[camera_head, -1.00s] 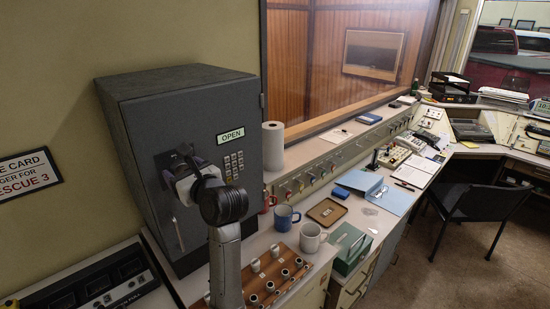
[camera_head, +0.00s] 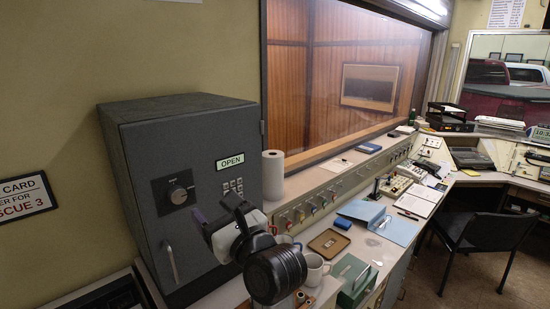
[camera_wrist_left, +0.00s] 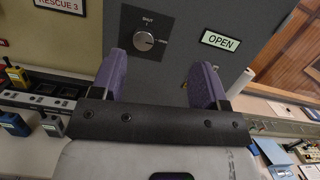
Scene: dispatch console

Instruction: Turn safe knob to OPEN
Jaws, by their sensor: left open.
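The grey safe (camera_head: 150,150) stands at the left in the head view, its door closed. Its dark round knob (camera_head: 178,195) sits on a black plate and shows fully. In the left wrist view, the knob (camera_wrist_left: 143,41) has SHUT printed above and OPEN to its right; its pale mark seems to point toward OPEN, but it is small. My left gripper (camera_head: 205,219) is to the right of and below the knob, apart from it. Its purple fingers (camera_wrist_left: 160,75) are open with nothing between them. My right gripper is not in view.
The safe has a door handle (camera_head: 172,264), a keypad (camera_head: 233,187) and an OPEN sign (camera_head: 230,162). A paper roll (camera_head: 273,175) stands right of the safe. A mug (camera_head: 315,269) and a green box (camera_head: 355,281) are on the counter near my arm.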

